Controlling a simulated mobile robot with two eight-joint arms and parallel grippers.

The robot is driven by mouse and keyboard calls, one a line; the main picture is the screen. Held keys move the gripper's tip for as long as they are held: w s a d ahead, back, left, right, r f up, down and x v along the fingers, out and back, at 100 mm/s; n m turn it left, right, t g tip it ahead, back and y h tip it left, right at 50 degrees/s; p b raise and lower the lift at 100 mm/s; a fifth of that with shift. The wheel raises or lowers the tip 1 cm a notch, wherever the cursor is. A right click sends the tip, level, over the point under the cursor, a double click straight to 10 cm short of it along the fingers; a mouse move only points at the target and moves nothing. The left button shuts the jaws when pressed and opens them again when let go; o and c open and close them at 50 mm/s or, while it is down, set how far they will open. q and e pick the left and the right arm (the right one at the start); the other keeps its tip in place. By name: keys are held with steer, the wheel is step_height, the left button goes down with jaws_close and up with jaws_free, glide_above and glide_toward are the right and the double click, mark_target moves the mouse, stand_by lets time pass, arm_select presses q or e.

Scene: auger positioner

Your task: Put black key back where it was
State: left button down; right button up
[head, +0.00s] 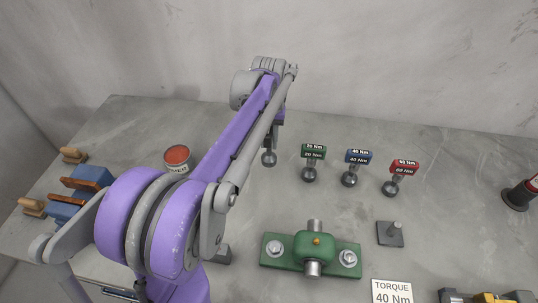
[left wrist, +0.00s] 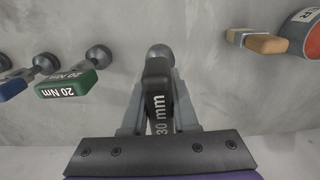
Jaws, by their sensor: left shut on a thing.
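Whether the socket touches the table is unclear. My right gripper is not in view.
Blue (head: 358,158) and red (head: 404,168) torque keys stand right of the green one. A green fixture (head: 315,250) sits in front. A small post on a dark plate (head: 390,235) stands to its right. A red-topped can (head: 177,156) and wooden-handled brushes (head: 75,155) are left.

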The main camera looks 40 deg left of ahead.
mark_target(269, 155)
arm_select(q)
steer(key=shift+f, duration=2.45)
steer(key=shift+f, duration=0.2)
steer(key=c, duration=0.7)
jaws_free()
steer(key=shift+r, duration=0.15)
step_height(269, 155, up, 8)
steer(key=shift+f, duration=0.2)
